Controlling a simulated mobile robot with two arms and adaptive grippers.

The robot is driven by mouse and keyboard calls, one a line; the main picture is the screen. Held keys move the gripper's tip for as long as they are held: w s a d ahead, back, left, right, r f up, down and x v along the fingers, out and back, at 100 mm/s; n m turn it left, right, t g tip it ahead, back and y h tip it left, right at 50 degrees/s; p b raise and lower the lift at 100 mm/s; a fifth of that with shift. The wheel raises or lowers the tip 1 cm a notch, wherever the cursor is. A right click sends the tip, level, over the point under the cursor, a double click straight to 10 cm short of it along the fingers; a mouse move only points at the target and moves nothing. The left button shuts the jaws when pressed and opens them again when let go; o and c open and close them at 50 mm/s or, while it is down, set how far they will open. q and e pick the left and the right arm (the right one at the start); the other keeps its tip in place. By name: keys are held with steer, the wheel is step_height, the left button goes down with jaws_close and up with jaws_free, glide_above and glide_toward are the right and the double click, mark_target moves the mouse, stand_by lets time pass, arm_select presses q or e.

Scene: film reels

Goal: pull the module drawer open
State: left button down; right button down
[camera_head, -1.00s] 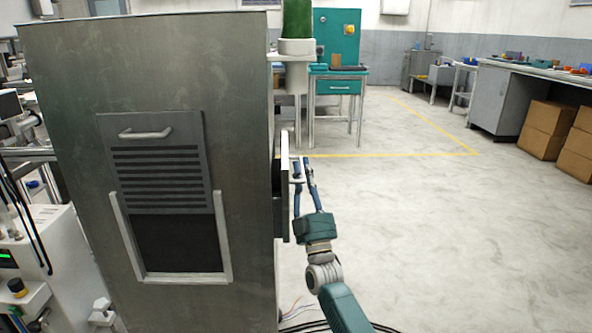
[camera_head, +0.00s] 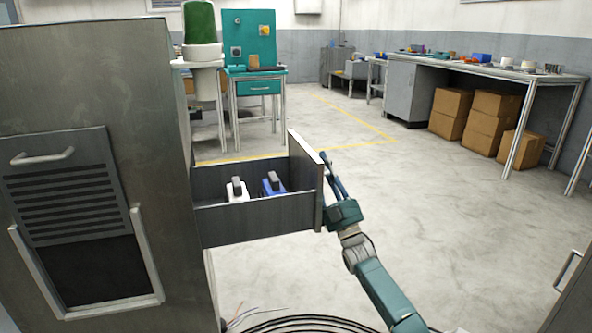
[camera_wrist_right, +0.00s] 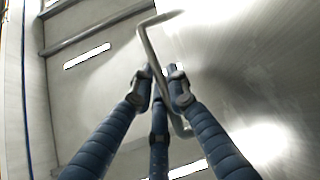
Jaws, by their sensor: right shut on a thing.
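The module drawer (camera_head: 255,217) stands well out of the right side of the grey metal cabinet (camera_head: 125,110), and its inside shows. A white module (camera_head: 236,195) and a blue module (camera_head: 273,188) sit inside it. My right gripper (camera_head: 333,165) is at the outer face of the drawer front. In the right wrist view its blue fingers (camera_wrist_right: 160,85) are closed around the bent metal handle (camera_wrist_right: 147,42). The drawer front hides the handle in the head view. My left gripper is not in view.
A vented panel with its own handle (camera_head: 42,157) is on the cabinet's near face. Cables (camera_head: 300,323) lie on the floor below the drawer. A teal bench (camera_head: 258,88) and a long workbench (camera_head: 480,68) stand farther back. The floor right of the drawer is mostly clear.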

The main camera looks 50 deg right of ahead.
steer(key=shift+s+d+f+b, duration=0.1)
steer(key=shift+s+d, duration=0.35)
steer(key=shift+d, duration=0.25)
steer(key=shift+s+d+b, duration=0.15)
steer(key=shift+s+d, duration=0.25)
steer(key=shift+d, duration=0.35)
steer(key=shift+s+d+f+b, duration=0.1)
steer(key=shift+s+d, duration=0.35)
steer(key=shift+d, duration=0.25)
steer(key=c, duration=1.9)
jaws_free()
steer(key=shift+r, duration=0.1)
steer(key=shift+c, duration=0.2)
steer(key=v, duration=1.2)
